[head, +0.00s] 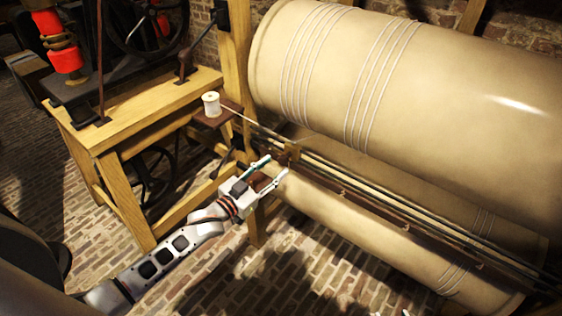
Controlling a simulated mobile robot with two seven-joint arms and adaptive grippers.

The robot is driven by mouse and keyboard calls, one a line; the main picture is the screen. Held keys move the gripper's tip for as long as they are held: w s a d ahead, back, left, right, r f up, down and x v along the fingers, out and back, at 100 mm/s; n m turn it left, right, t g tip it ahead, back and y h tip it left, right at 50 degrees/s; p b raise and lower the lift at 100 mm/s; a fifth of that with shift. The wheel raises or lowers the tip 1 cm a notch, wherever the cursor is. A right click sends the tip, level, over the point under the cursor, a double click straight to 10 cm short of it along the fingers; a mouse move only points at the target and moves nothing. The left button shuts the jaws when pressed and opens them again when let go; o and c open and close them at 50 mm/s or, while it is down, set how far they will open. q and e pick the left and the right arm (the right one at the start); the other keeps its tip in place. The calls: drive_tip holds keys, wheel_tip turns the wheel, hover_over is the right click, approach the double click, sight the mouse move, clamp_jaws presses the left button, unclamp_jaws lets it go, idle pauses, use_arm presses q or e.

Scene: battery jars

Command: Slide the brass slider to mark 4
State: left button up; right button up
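A small brass-brown slider (288,153) sits near the left end of the long rails (375,196) that run along the front of the big cream cylinder. A thin thread runs from a white spool (211,104) toward it. My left gripper (276,166) is just below and left of the slider, its two fingers spread apart. Something reddish-brown shows between the fingers; I cannot tell whether they touch it or the slider. Small pale spots show along the rail, but no mark number is readable, so mark 4 cannot be picked out. My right gripper is not in view.
The large cream cylinder (410,95), wound with pale bands, fills the upper right. A second cylinder (350,215) lies below the rails. A wooden bench (150,110) with machinery stands at left. The brick floor (215,275) is open at lower middle.

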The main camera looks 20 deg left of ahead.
sight(281, 162)
use_arm(q)
drive_tip(key=shift+x, duration=2.4)
clamp_jaws()
